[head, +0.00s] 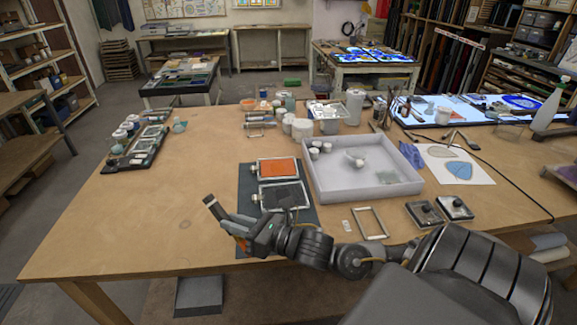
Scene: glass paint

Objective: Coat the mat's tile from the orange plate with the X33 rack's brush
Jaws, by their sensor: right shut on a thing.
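A dark mat (247,181) lies on the wooden table. The orange plate (278,169), in a light frame, lies on its upper part. A dark plate (284,195) in a similar frame lies just below it. My right gripper (225,219) is over the mat's lower left edge, shut on a dark, stick-like thing (210,202), apparently a brush, tilted. A small orange patch shows under the gripper; I cannot tell what it is. The gripper and arm hide the mat's lower part, and I cannot make out the tile. No X33 label is readable. My left gripper is not in view.
A white tray (363,186) with small cups stands right of the mat. An empty frame (370,223) and two small black holders (424,214) (455,207) lie near the front right. Jars and bottles (302,128) stand behind. The table's left part is mostly clear.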

